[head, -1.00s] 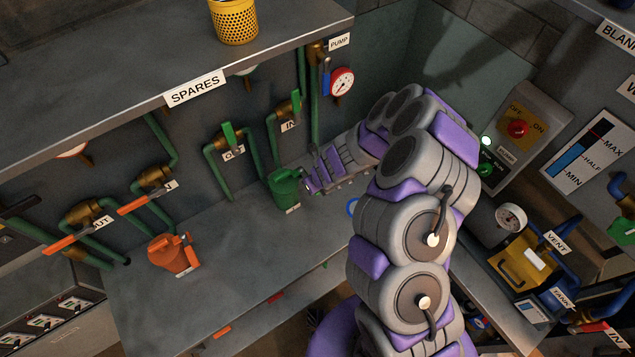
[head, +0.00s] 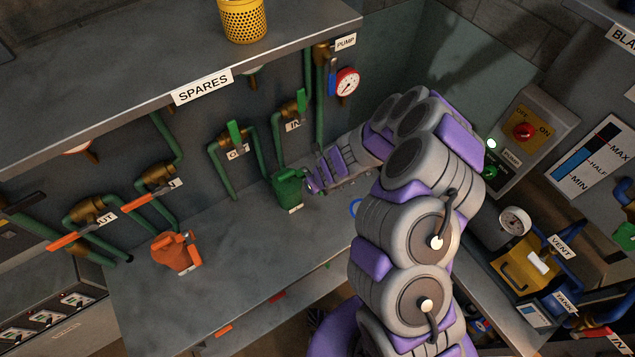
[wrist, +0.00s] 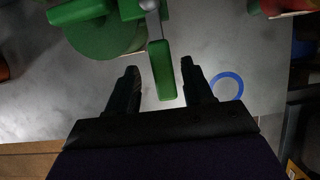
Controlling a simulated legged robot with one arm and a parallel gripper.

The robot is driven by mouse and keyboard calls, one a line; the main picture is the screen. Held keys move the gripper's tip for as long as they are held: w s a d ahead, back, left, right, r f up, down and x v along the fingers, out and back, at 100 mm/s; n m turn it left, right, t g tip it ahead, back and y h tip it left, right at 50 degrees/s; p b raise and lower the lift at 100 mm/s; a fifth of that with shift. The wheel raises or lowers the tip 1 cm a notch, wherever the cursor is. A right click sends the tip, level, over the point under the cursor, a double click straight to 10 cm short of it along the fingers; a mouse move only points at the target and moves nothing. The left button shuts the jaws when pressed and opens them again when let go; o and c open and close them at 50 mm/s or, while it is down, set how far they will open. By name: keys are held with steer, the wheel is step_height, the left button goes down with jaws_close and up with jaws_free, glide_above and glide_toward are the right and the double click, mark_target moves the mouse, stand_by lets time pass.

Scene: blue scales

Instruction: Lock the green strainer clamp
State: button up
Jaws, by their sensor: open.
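The green strainer (head: 288,190) stands on the bench below the green pipes. Its clamp lever (wrist: 160,70), with a green grip on a grey metal pivot, shows at the top middle of the wrist view. The green strainer body (wrist: 105,25) fills the upper left there. My gripper (wrist: 159,68) is open, with one dark finger on each side of the lever's lower end. Nothing shows clamped between the fingers. In the head view my gripper (head: 312,181) is just right of the strainer, and its fingers are hard to make out.
An orange strainer (head: 174,252) stands farther left on the bench. A blue ring (wrist: 227,86) lies on the bench right of my gripper. Green pipes with valves run along the wall behind. The SPARES shelf (head: 120,110) overhangs the bench. The front middle of the bench is clear.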

steer(key=shift+r, duration=0.1)
steer(key=p+v, duration=0.3)
steer(key=v, duration=1.4)
steer(key=shift+a+r, duration=0.1)
